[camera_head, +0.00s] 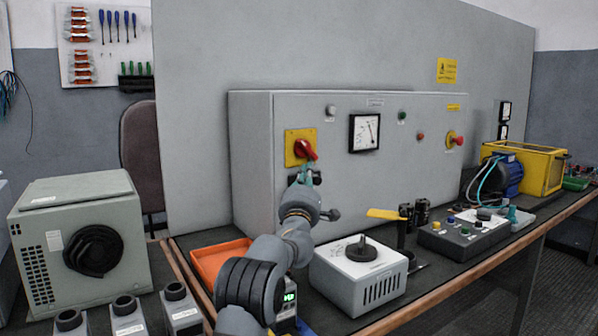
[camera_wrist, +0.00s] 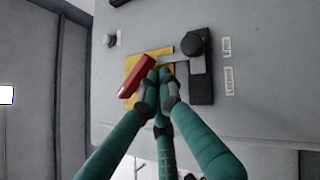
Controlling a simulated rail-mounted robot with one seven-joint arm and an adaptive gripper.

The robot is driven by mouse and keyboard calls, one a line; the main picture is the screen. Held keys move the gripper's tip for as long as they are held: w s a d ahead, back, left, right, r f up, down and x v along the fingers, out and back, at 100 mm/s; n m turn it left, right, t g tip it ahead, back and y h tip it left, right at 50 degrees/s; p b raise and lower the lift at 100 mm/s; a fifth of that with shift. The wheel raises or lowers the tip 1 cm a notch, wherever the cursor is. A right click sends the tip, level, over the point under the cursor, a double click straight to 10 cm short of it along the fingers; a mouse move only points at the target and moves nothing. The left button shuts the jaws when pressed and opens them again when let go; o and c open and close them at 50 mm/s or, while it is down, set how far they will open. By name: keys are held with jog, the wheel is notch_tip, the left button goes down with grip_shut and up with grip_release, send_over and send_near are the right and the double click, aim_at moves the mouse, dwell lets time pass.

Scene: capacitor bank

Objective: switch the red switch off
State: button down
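The red switch (camera_head: 305,149) is a red rotary handle on a yellow plate (camera_head: 292,158) at the left of the grey cabinet's front. In the wrist view the red handle (camera_wrist: 137,77) lies slantwise over the yellow plate (camera_wrist: 160,56). My gripper (camera_head: 306,180) is just below the switch in the head view. In the wrist view my gripper's teal fingers (camera_wrist: 158,78) are drawn together, tips beside the handle's right side. Nothing shows between them. I cannot tell whether they touch the handle; part of the plate is hidden behind them.
A black knob (camera_wrist: 193,42) with a lever and labels sits close to the fingers on the cabinet (camera_head: 400,185). A meter (camera_head: 364,133) and small lamps are further right. Below stand an orange tray (camera_head: 222,262) and a white box with a dial (camera_head: 352,285).

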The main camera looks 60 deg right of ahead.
jog(key=s+a, duration=0.4)
jog(key=a, duration=0.7)
jog(key=shift+d, duration=0.15)
jog(key=w+d, duration=0.4)
jog(key=d, duration=0.8)
jog(key=shift+w+r+p, duration=0.3)
jog(key=shift+r+p, duration=0.05)
jog(key=shift+d, duration=0.1)
jog(key=shift+f, duration=0.15)
